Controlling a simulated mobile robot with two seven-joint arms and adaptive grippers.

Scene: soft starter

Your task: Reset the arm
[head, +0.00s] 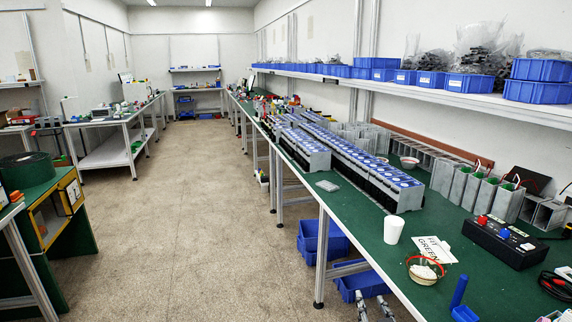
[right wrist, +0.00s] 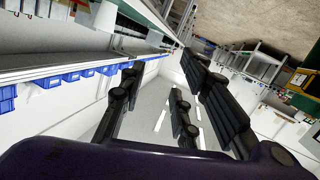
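My right gripper (head: 374,307) shows at the bottom edge of the head view, to the right of centre. Only the ends of its fingers are in the picture, beside the front edge of the long green-topped bench (head: 345,207) and in front of a blue bin below it. In the right wrist view the black fingers of the right gripper (right wrist: 162,68) stand wide apart with nothing between them. The wrist view is tilted, with shelf and bench edges running at a slant. My left gripper is in neither view.
The bench carries soft starter units (head: 345,157), a white cup (head: 393,229), a basket (head: 425,270) and a black box (head: 502,242). Blue bins (head: 323,242) sit below it. The floor aisle (head: 190,215) is clear.

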